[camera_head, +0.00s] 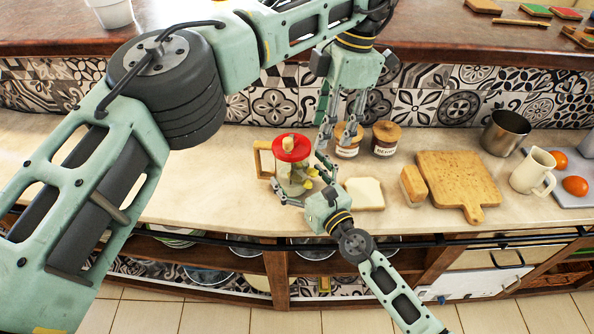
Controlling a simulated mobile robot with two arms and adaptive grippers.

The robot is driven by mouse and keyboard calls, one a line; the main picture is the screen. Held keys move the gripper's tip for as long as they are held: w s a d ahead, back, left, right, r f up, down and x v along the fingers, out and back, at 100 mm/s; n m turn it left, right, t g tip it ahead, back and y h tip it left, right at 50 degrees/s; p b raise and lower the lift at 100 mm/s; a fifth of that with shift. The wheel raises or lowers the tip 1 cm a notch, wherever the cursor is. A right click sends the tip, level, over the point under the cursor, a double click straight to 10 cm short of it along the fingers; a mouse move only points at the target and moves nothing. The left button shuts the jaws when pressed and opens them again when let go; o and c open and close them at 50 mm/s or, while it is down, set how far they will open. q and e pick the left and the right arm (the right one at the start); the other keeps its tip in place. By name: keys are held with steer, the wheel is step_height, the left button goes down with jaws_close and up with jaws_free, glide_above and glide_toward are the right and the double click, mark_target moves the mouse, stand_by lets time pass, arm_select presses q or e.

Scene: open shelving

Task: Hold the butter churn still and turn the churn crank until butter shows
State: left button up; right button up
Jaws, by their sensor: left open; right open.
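The butter churn (293,174) stands upright on the counter, a clear jar with a red lid (291,148). A pale wooden knob sits on top of the lid, and a wooden handle-like part (263,158) is at its left. I cannot tell for sure which part is the crank. Pale yellow pieces show at the jar's lower right. My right gripper (299,176) is open at the front of the jar, with fingers on either side of it; contact is unclear. My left gripper (336,138) is open, pointing down, to the right of the lid and apart from it.
Two wooden-lidded jars (385,139) stand behind and right of the churn. The counter left of the churn is clear.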

steer(key=v, duration=1.1)
steer(key=shift+d, duration=0.1)
steer(key=shift+s, duration=0.1)
